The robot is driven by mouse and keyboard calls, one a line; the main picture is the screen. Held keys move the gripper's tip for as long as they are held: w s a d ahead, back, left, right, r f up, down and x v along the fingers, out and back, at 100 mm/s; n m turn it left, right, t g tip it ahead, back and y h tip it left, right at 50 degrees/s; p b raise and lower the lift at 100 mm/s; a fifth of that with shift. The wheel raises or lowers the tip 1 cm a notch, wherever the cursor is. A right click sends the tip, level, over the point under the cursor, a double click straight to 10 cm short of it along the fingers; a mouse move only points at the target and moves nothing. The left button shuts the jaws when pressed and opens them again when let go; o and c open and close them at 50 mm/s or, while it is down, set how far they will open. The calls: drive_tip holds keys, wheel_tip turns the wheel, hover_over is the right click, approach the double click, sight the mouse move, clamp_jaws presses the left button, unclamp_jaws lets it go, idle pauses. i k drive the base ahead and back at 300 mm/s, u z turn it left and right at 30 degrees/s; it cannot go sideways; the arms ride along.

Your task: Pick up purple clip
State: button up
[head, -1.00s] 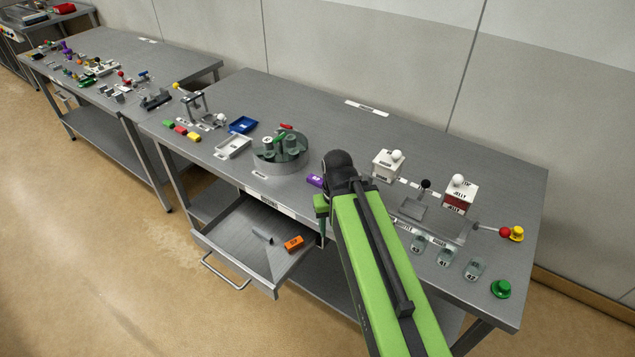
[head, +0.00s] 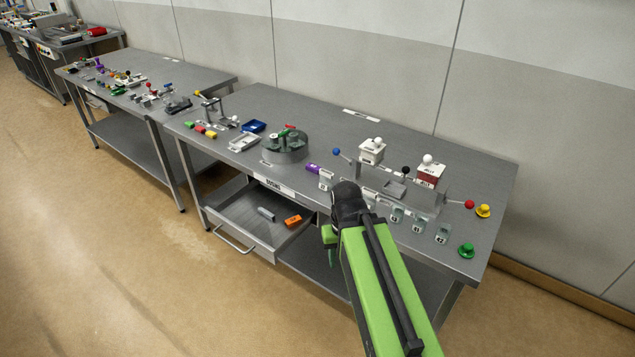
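A small purple piece (head: 312,168), likely the purple clip, lies on the near table top, right of the round grey holder and close to the front edge. My gripper (head: 331,248) shows only in part, below and in front of the table's front edge, under the black joint of my green arm. The gripper is apart from the purple piece, which lies up and left of the arm's end. The fingers are too hidden and small to tell whether they are open.
An open drawer (head: 228,225) with an orange block (head: 292,221) and a grey piece (head: 266,214) juts out under the table (head: 300,105). A round grey holder (head: 271,150) and small numbered blocks (head: 417,227) stand near the front edge. Floor at left is clear.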

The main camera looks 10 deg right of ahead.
sight(311, 167)
drive_tip(key=u, duration=1)
drive_tip(key=i, duration=1.95)
drive_tip(key=z, duration=0.1)
